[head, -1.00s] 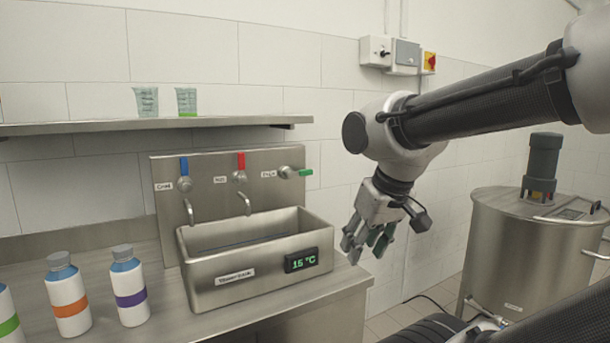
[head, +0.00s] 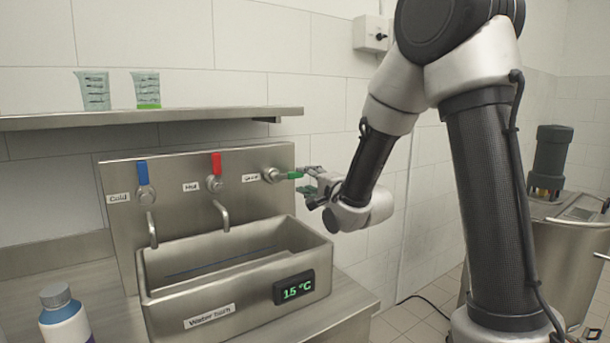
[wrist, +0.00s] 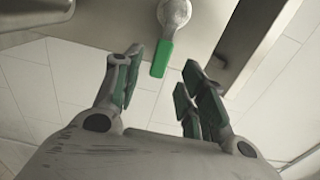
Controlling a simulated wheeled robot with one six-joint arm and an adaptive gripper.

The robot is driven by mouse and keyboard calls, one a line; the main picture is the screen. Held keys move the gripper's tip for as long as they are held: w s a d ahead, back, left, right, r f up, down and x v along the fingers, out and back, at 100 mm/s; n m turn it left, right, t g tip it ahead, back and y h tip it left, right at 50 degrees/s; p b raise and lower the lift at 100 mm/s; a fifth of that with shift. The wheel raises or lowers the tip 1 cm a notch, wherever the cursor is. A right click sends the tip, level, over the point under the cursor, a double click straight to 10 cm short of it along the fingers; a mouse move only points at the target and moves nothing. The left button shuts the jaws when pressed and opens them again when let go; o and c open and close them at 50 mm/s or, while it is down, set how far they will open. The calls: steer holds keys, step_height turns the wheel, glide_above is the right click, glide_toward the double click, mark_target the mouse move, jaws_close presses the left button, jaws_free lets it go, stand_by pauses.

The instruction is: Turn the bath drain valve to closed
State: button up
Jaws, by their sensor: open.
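The drain valve (head: 271,175) is on the right of the steel back panel above the water bath (head: 235,270). Its green lever (head: 292,175) points sideways to the right in the head view. In the wrist view the green lever (wrist: 161,59) hangs from the round metal valve body (wrist: 174,12), between and just beyond my fingertips. My gripper (head: 312,180) is at the lever's right end in the head view. My gripper (wrist: 159,78) is open, with a finger on either side of the lever and gaps showing. Contact is not visible.
A blue-handled cold tap (head: 143,173) and a red-handled hot tap (head: 216,165) share the panel. A shelf (head: 200,116) with two beakers runs above. A bottle (head: 63,315) stands front left. A steel tank (head: 565,250) stands at right.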

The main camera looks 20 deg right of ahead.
mark_target(297, 176)
steer(key=x, duration=0.6)
steer(key=shift+w, duration=0.35)
steer(key=shift+a, duration=0.1)
steer(key=shift+c, duration=0.2)
jaws_close()
